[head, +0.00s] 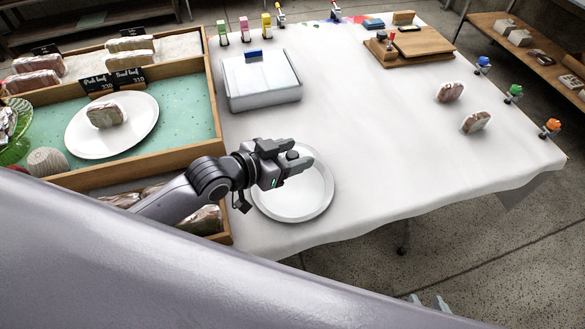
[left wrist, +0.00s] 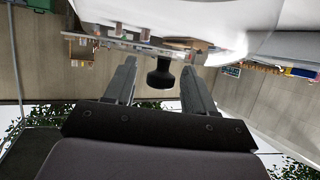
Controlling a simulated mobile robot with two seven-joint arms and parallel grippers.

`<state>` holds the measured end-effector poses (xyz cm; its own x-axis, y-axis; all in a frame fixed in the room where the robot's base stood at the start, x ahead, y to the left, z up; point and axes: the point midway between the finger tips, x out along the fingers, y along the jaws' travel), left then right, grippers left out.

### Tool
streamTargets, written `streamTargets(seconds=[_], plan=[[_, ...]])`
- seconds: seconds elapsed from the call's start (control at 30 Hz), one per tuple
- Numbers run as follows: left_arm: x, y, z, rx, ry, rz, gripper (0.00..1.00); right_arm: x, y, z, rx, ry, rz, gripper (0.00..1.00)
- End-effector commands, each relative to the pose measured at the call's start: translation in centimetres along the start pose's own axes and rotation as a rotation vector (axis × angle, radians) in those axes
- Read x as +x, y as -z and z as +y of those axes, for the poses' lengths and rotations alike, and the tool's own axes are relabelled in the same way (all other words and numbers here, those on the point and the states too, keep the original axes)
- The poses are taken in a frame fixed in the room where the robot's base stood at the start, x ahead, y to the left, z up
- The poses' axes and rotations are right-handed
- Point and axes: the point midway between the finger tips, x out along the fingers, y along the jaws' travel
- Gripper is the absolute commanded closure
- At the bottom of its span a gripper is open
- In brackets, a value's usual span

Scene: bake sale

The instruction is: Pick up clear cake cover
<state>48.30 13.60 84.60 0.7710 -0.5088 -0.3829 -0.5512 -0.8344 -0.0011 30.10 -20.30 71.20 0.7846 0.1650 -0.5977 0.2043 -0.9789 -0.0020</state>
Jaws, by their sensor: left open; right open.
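The clear cake cover is hard to make out in the head view; its dark knob (head: 293,156) shows between my fingers, above a round white plate (head: 292,213) near the table's front left. In the left wrist view the black knob (left wrist: 160,75) stands between the two fingertips, with a gap on each side. My left gripper (head: 306,157) is open around the knob; it also shows in the left wrist view (left wrist: 160,72). My right gripper (head: 430,302) shows only as pale fingertips at the bottom edge, open and away from the table.
A wooden display case (head: 216,110) with bread and a plated loaf stands left of the plate. A white lidded box (head: 262,88) sits behind it. A wooden board (head: 425,48) and two wrapped loaves (head: 476,122) lie farther right. The table's middle is clear.

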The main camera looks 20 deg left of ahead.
Motion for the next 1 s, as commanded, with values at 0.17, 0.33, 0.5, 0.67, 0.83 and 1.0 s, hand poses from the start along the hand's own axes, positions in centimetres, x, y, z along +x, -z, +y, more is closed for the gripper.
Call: streamTargets(seconds=[0.17,0.33,0.5,0.67,0.83,1.0], plan=[[0.0,0.0,0.0,0.000,0.000,0.000,0.65,0.0,0.1,0.0,0.000,0.000,0.002,0.57],[0.0,0.0,0.0,-0.001,0.000,0.000,1.00,0.1,0.1,0.0,-0.001,0.000,0.002,0.57],[-0.1,0.0,0.0,-0.001,0.000,0.001,1.00,0.1,0.1,0.0,-0.001,-0.001,0.003,0.57],[-0.2,0.4,0.0,0.000,0.000,0.002,1.00,0.0,0.2,0.1,-0.001,-0.001,0.003,0.57],[-0.8,2.0,0.0,0.001,0.000,0.005,1.00,-0.1,0.4,0.1,-0.001,-0.001,0.003,0.57],[-2.2,5.5,0.0,0.003,0.000,0.009,1.00,-0.4,0.8,0.1,-0.001,-0.001,0.003,0.57]])
